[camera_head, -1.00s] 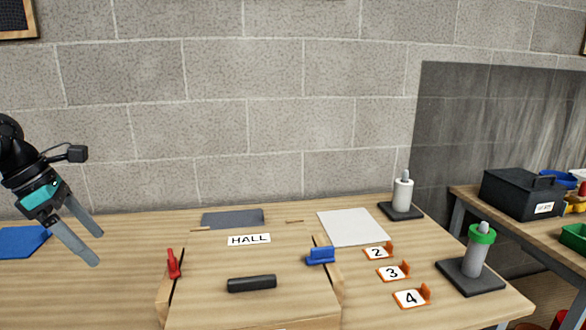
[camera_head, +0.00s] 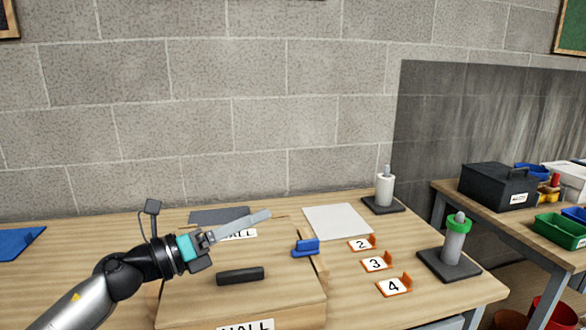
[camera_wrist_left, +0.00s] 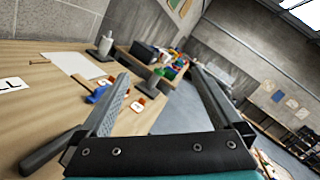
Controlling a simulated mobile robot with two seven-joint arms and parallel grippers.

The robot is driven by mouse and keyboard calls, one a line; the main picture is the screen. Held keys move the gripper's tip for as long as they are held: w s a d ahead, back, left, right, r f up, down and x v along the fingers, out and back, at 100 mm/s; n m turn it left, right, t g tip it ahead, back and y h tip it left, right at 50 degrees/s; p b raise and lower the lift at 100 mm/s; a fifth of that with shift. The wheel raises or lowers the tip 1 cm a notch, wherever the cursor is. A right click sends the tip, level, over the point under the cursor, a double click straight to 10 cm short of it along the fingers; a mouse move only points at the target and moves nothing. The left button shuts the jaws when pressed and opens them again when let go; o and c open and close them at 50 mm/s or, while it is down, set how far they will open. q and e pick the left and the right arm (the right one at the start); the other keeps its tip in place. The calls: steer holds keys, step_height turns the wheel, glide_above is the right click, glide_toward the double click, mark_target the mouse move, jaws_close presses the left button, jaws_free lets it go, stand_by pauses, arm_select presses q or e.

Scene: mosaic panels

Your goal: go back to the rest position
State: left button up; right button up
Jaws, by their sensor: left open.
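My left gripper (camera_head: 262,217) comes in from the lower left of the head view, its fingers pointing right above the wooden panel (camera_head: 285,300). They cross in front of the white HALL card and partly hide it. In the left wrist view the two fingers (camera_wrist_left: 158,76) stand wide apart with nothing between them. A blue clamp (camera_head: 305,248) sits at the panel's right edge, just right of and below the fingertips in the head view. A black bar (camera_head: 240,275) lies on the panel below the gripper. My right gripper is not in view.
Number holders 2 (camera_head: 362,244), 3 (camera_head: 377,264) and 4 (camera_head: 394,286) stand on the right. A side table holds a black box (camera_head: 498,187).

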arm_select(q)
steer(key=s+a+f+n+t+y, duration=0.1)
steer(key=s+a+f+n+y, duration=0.3)
steer(key=n, duration=0.6)
steer(key=s+a+f+n+t+y, duration=0.1)
steer(key=a+f+n+t+y, duration=0.1)
steer(key=f+n+y, duration=0.65)
steer(key=s+a+f+n+t+y, duration=0.1)
steer(key=s+a+f+n+y, duration=0.15)
steer(key=n, duration=0.85)
steer(key=s+f+n+g, duration=0.4)
steer(key=s+f+g, duration=0.25)
steer(key=s, duration=0.55)
steer(key=s+f+n+g, duration=0.5)
steer(key=s+f, duration=0.3)
steer(key=s, duration=0.4)
step_height(320, 180, down, 24)
steer(key=s+g+b, duration=0.1)
steer(key=s+b, duration=0.1)
steer(key=s+a+f+m+g+b, duration=0.1)
steer(key=s+a+f+b, duration=0.1)
steer(key=s+f, duration=1.3)
steer(key=shift+s+f+y, duration=0.25)
steer(key=shift+y, duration=0.05)
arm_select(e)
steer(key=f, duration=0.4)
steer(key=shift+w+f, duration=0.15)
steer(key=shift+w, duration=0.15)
